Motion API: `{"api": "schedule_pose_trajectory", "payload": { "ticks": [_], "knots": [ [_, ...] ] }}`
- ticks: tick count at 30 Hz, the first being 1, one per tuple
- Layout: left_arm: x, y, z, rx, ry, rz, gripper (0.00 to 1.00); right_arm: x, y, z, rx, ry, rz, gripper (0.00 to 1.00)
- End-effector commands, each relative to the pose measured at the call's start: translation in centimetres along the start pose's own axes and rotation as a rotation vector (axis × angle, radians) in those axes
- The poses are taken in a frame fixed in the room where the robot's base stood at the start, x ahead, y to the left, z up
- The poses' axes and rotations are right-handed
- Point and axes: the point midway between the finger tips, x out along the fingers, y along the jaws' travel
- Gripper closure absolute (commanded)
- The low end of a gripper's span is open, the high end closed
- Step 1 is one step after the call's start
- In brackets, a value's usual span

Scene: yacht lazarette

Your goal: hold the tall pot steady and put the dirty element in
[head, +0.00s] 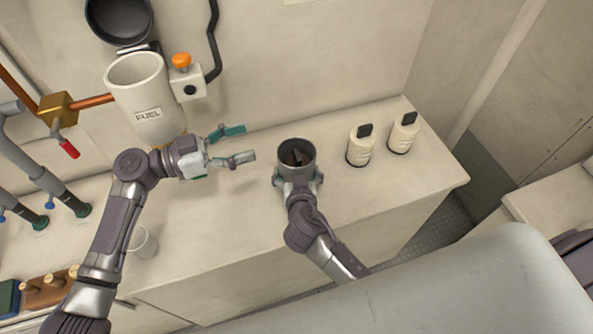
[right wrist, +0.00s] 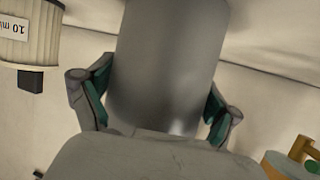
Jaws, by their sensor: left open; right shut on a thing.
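The tall pot (head: 282,172) is a grey metal cylinder standing upright on the counter. My right gripper (head: 298,180) is shut on it, with a finger on either side; the right wrist view shows the grey wall (right wrist: 165,70) between the fingers. A dark, brownish shape (head: 296,158) shows inside the pot's mouth; it may be the dirty element, but I cannot tell for certain. My left gripper (head: 240,145) is open and empty above the counter, left of the pot, its fingers pointing right and apart from the pot.
Two pale cartridges with black tops (head: 359,150) (head: 402,138) stand right of the pot. A white housing marked FUEL (head: 145,100) with an open top is on the wall, near an orange knob (head: 181,60). A clear cup (head: 143,243) stands front left. The counter between cup and pot is clear.

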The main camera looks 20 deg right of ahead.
Motion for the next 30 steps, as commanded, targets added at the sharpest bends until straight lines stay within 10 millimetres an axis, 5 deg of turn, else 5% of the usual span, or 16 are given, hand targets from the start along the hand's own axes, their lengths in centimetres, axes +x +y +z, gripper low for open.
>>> {"api": "schedule_pose_trajectory", "payload": {
  "ticks": [6,7,9,21,30],
  "knots": [
    [0.0,0.0,0.0,0.000,0.000,0.000,0.31,0.0,0.0,0.0,0.001,-0.001,-0.001,0.51],
    [0.0,0.0,0.0,0.000,0.000,0.000,0.31,0.0,0.0,0.0,0.001,-0.001,-0.001,0.09],
    [0.0,0.0,0.0,0.000,0.000,0.000,0.31,0.0,0.0,0.0,0.001,-0.001,-0.001,0.00],
    [0.0,0.0,0.0,0.000,0.000,-0.001,0.31,-0.5,0.0,0.1,0.001,-0.001,-0.001,0.00],
    [0.0,0.0,0.0,0.000,0.000,-0.001,0.31,-6.1,0.0,0.2,0.004,-0.004,-0.001,0.00]
  ]
}}
